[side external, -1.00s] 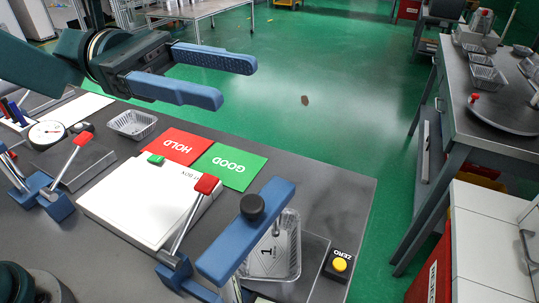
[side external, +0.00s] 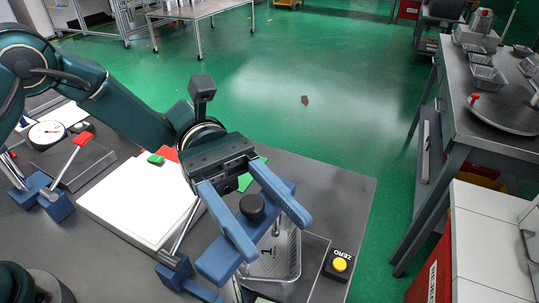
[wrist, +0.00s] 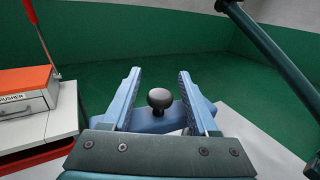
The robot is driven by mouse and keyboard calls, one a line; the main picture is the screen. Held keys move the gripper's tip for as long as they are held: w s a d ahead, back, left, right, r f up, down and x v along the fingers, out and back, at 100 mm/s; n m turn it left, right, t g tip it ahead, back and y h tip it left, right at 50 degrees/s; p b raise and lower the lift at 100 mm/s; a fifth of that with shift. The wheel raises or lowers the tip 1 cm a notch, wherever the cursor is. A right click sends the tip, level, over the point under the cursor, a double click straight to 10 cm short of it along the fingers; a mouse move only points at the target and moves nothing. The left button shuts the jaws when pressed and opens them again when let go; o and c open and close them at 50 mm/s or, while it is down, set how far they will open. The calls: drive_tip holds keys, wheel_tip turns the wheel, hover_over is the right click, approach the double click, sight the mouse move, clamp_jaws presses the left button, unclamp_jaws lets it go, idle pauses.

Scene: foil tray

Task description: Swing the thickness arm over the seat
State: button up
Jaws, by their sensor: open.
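The thickness arm is a blue bar (side external: 213,264) with a black knob (side external: 252,206) on top. In the side view the bar slants across the left edge of a clear tray (side external: 291,252) marked 1, which sits at the seat. The surface under the tray is mostly hidden. My gripper (side external: 277,238) is open, with its blue fingers on either side of the knob. In the wrist view, the knob (wrist: 160,97) stands between the fingers (wrist: 160,73) with gaps on both sides, and the bar (wrist: 155,123) runs crosswise below them.
A black box with a yellow ZERO button (side external: 340,264) is right of the tray. A white box (side external: 140,203) is left of the bar. Gauges and red-tipped levers (side external: 82,139) stand farther left. My arm hides most of the red and green cards.

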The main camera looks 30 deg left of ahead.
drive_tip(key=shift+s+d, duration=0.2)
drive_tip(key=shift+d, duration=0.2)
clamp_jaws()
idle(1.2)
